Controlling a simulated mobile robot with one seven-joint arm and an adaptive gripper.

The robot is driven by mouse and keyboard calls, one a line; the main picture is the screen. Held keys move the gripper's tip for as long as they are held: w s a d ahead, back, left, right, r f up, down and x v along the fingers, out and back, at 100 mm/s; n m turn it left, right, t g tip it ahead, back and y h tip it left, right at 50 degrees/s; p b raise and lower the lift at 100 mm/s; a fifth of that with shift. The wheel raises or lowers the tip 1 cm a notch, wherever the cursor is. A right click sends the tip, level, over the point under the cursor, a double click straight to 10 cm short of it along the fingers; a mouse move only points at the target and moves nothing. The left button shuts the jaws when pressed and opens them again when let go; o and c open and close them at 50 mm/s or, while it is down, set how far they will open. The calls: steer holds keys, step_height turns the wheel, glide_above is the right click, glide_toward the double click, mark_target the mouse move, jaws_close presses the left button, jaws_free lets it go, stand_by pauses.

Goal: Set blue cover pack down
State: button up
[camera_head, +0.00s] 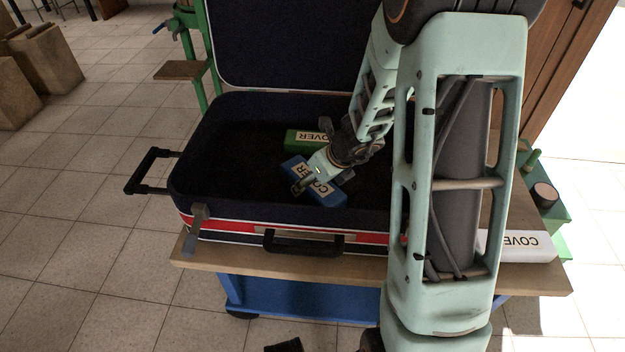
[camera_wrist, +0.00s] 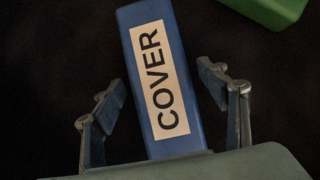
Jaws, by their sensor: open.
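The blue cover pack (camera_head: 324,191) lies inside the open dark suitcase (camera_head: 190,189), on its dark floor. In the wrist view the blue cover pack (camera_wrist: 137,35) shows its COVER label and lies lengthwise between the two fingers. My gripper (camera_head: 318,183) is over the pack in the head view and hides its middle. In the wrist view my gripper (camera_wrist: 160,95) is open, with a gap between each finger and the pack's sides. The near end of the pack is hidden behind the gripper body.
A green cover pack (camera_head: 292,139) lies farther back in the suitcase; its corner shows in the wrist view (camera_wrist: 270,8). A white cover pack (camera_head: 520,247) lies on the wooden table (camera_head: 240,256) at the right. The suitcase's left interior looks clear. Its lid stands open behind.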

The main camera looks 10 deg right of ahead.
steer(key=p+v, duration=0.5)
steer(key=v, duration=0.6)
